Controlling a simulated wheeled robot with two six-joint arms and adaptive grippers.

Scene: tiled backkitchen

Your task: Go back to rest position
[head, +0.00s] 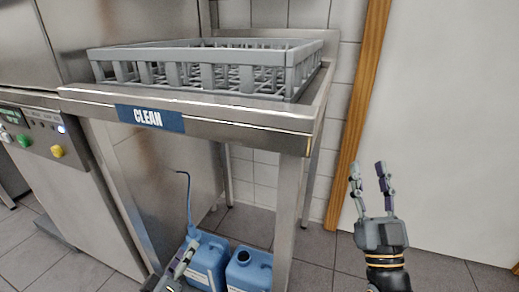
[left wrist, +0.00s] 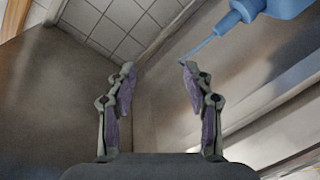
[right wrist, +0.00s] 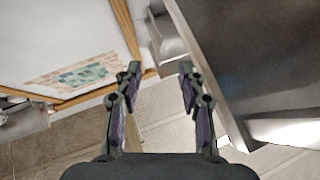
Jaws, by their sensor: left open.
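My left gripper (head: 180,268) is low in the head view, in front of the blue canisters and below the table. In the left wrist view it (left wrist: 157,85) is open with nothing between its fingers. My right gripper (head: 371,180) points up at the right of the head view, in front of the white panel and clear of the table. In the right wrist view its fingers (right wrist: 158,85) are apart and empty.
A steel table (head: 210,115) with a "CLEAN" label (head: 150,118) holds a grey dish rack (head: 205,75). Blue canisters (head: 250,270) stand beneath it. A machine with buttons (head: 45,135) is at left. A wooden post (head: 356,110) and white panel (head: 450,120) are at right.

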